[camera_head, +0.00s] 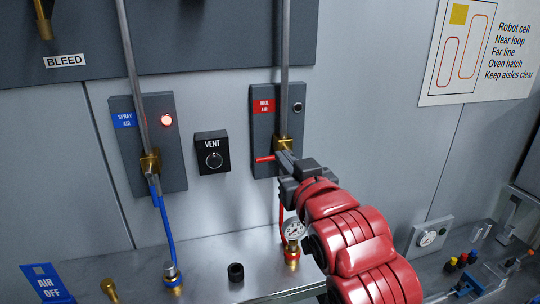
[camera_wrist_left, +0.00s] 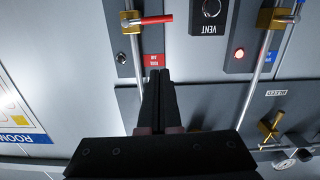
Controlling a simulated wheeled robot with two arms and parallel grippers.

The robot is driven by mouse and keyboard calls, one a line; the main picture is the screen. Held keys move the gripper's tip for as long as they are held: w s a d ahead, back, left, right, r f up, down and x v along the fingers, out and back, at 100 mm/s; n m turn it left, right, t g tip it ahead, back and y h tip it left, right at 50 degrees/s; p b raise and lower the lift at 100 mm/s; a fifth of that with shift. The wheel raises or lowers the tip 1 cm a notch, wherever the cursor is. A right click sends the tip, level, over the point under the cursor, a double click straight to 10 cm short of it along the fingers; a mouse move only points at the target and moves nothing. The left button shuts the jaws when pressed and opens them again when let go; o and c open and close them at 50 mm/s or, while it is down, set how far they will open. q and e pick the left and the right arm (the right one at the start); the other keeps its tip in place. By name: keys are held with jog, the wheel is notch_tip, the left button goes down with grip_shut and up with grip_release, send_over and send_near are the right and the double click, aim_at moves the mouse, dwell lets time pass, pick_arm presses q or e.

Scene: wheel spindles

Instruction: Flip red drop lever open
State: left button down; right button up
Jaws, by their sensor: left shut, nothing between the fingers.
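The red lever (camera_head: 265,158) sticks out to the left of a brass valve (camera_head: 283,144) on the vertical pipe of the panel with the red TOOL AIR label (camera_head: 264,106). The lever lies roughly crosswise to the pipe. It also shows in the wrist view (camera_wrist_left: 154,20), where the picture is upside down. My left gripper (camera_head: 284,157) is shut and empty, close in front of the valve and right of the lever. In the wrist view its fingertips (camera_wrist_left: 160,72) overlap the panel near the red label, apart from the lever in the picture. Contact cannot be told.
A VENT box (camera_head: 212,152) sits left of the panel. Further left is the blue-labelled SPRAY AIR panel (camera_head: 122,101) with a lit red lamp (camera_head: 166,120) and a second brass valve (camera_head: 150,163). A gauge (camera_head: 294,230) stands below on the metal shelf (camera_head: 215,262).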

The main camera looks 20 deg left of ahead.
pick_arm(q)
jog(key=w+a+f+p, duration=0.4)
jog(key=w+a+p, duration=0.1)
jog(key=w, duration=0.3)
jog(key=shift+w+a+f+p, duration=0.15)
jog(key=shift+w+a+p, duration=0.15)
